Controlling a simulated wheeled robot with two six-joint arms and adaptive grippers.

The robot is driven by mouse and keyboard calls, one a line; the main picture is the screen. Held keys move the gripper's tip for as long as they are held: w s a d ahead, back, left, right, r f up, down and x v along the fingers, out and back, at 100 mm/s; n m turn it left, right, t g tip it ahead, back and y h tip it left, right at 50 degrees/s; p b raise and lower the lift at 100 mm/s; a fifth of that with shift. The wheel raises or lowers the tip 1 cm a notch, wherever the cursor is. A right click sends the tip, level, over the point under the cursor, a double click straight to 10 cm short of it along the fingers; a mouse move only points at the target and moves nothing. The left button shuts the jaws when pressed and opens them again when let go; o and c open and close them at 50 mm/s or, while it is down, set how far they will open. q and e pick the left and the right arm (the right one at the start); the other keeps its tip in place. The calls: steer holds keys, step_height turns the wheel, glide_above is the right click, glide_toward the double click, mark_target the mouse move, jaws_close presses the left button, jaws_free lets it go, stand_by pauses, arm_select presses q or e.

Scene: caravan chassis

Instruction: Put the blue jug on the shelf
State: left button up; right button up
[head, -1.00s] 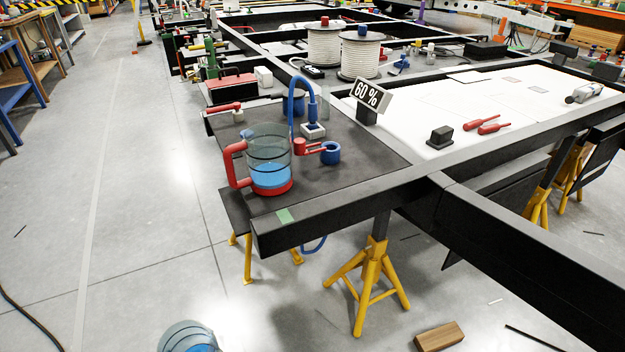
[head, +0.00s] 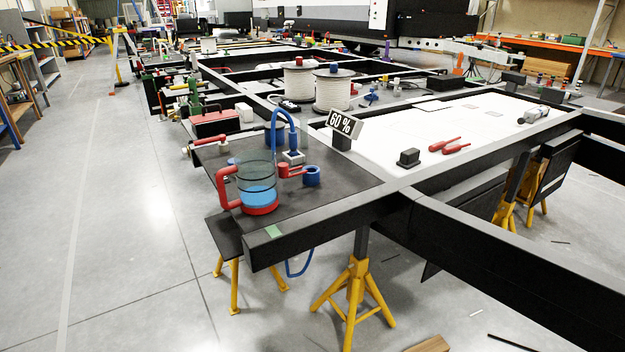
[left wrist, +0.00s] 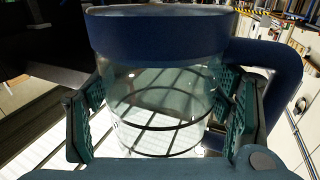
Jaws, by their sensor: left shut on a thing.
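The blue jug (left wrist: 160,95) fills the middle of the left wrist view. It has a clear body, a broad dark blue band and a dark blue handle on the right. My left gripper (left wrist: 165,110) is shut on its clear body, with a dark green pad on either side. The held jug and both grippers are out of the head view. At the far left of the head view stand a grey shelf unit (head: 45,68) and a blue-framed rack (head: 10,125). I cannot tell which shelf is meant.
A red-handled jug (head: 258,190) with blue liquid stands on a dark board (head: 340,190) on the black chassis frame, near a "60 %" sign (head: 344,123). Yellow stands (head: 354,295) hold the frame up. The grey floor (head: 110,230) at left is clear.

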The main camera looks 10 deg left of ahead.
arm_select(q)
steer(key=w+d+r+m+h, duration=0.6)
steer(key=w+d+r+h, duration=0.3)
steer(key=w+r, duration=0.35)
steer(key=s+d+r+m+g+h, duration=0.2)
steer(key=d+r+m+g+h, duration=0.1)
steer(key=d+r+m+h, duration=0.1)
steer(key=s+d+r+m+g+h, duration=0.2)
steer(key=d+r+m+g+h, duration=0.1)
steer(key=d+r+h, duration=0.4)
steer(key=shift+s+d+r+m+g, duration=0.25)
steer(key=shift+d+r+m+g, duration=0.15)
steer(key=shift+d+r+m, duration=0.4)
steer(key=shift+d+f, duration=0.15)
steer(key=shift+f, duration=0.05)
